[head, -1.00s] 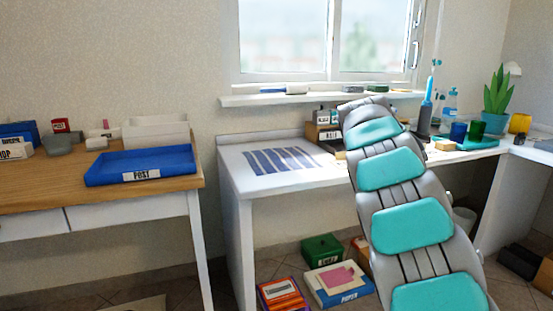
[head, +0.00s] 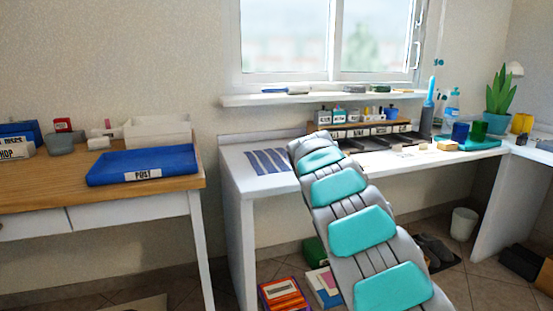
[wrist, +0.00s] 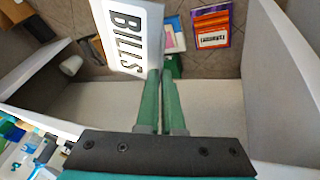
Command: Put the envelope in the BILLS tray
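In the wrist view, a white flat piece marked BILLS (wrist: 128,35), which I take to be the envelope, extends past the fingertips. My gripper (wrist: 163,72) has green fingers nearly together, and they look closed on its edge. In the head view my gripper and the envelope are hidden behind my teal and grey arm. A wooden sorter with black compartments (head: 372,134) stands at the back of the white desk, with small white labels along it. The labels are too small to read, so I cannot tell which compartment is BILLS.
A blue POST tray (head: 142,166) lies on the wooden table at left. A striped mat (head: 268,161) lies on the white desk (head: 235,165). Cups, a plant (head: 498,98) and bottles crowd the desk's right. An orange box (head: 284,293) and other boxes lie on the floor below, with a white bin (head: 463,224).

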